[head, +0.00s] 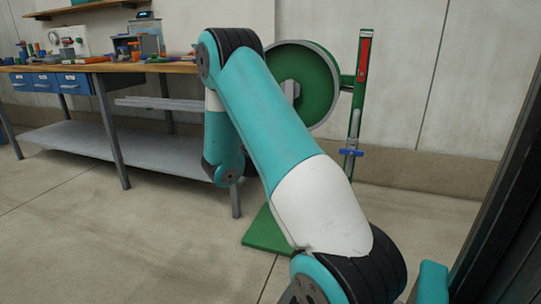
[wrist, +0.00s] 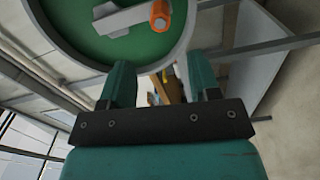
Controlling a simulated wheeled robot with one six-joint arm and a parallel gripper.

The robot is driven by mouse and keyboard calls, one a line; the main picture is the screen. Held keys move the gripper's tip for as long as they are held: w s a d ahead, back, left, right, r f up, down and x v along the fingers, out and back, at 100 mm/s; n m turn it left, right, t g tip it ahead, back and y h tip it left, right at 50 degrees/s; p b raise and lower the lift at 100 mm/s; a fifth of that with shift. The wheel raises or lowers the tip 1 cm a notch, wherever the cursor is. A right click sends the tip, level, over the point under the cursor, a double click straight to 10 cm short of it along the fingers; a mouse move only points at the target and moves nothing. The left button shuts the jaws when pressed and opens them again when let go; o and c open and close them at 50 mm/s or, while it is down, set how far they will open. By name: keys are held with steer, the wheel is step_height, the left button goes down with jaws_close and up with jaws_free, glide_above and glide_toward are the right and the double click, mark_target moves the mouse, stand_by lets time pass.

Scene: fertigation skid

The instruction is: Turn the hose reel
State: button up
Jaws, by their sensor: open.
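The hose reel (head: 318,72) is a green disc with a grey rim on a green stand, partly hidden behind my arm in the head view. In the wrist view the reel (wrist: 65,30) fills the top left, with a grey crank bar (wrist: 118,20) and an orange handle (wrist: 160,12) on it. My gripper (wrist: 160,68) is open, its two teal fingers apart with nothing between them. The handle shows beyond the fingertips, above the gap between them, and looks apart from them. My gripper and the handle are hidden behind my arm in the head view.
A workbench (head: 120,68) with tools and blue drawers stands to the left, with a grey lower shelf (head: 130,145). The green post (head: 355,115) carries a red piece (head: 364,60) and a blue valve handle (head: 351,152). A dark frame rises at the right edge. The left floor is clear.

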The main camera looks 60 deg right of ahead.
steer(key=b+v, duration=0.2)
steer(key=v, duration=0.1)
steer(key=shift+s+a+b, duration=0.1)
steer(key=shift+a+b, duration=0.2)
stand_by(0.4)
